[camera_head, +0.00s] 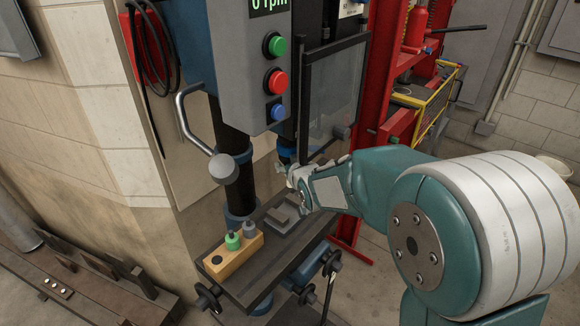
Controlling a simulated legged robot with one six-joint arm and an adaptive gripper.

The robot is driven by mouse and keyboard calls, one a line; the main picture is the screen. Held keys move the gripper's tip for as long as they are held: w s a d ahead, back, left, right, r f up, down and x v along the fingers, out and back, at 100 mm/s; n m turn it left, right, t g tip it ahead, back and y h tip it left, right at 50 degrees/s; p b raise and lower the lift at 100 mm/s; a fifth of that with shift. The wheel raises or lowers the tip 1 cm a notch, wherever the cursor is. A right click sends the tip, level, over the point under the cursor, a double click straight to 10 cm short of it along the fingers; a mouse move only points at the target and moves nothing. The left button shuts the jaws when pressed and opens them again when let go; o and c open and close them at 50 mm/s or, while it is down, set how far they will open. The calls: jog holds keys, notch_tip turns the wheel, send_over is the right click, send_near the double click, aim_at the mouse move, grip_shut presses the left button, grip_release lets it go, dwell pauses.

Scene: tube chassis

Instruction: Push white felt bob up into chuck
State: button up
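My gripper (285,172) is at the drill press, just below the dark spindle and chuck (287,153). It is small here and partly hidden by my own wrist. I cannot tell whether its fingers are open or shut. I cannot make out a white felt bob; anything between the fingers is too small or hidden to tell. A wooden block (236,262) stands on the left of the press table (262,281). It holds a green bob (232,241) and a grey bob (249,228), and its front left hole is empty.
A grey vise-like block (283,217) sits on the table under my gripper. A clear guard (331,95) hangs right of the chuck, close to my wrist. The feed lever (190,125) and the control box (250,60) with green, red and blue buttons are at left and above.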

jog(key=shift+s+d+f, duration=0.1)
jog(key=shift+f, duration=0.1)
jog(key=v, duration=1.1)
jog(key=shift+s+r, duration=0.15)
jog(key=shift+s, duration=0.2)
jog(key=shift+d, duration=0.1)
jog(key=s+d+m+g+h, duration=0.2)
jog(key=s+d, duration=0.4)
jog(key=s, duration=0.6)
jog(key=s+d+m+g+h, duration=0.1)
jog(key=s+d+g, duration=0.4)
jog(key=s, duration=0.6)
jog(key=shift+s+d+r+m+h, duration=0.4)
jog(key=shift+d+h, duration=0.3)
jog(key=shift+d, duration=0.45)
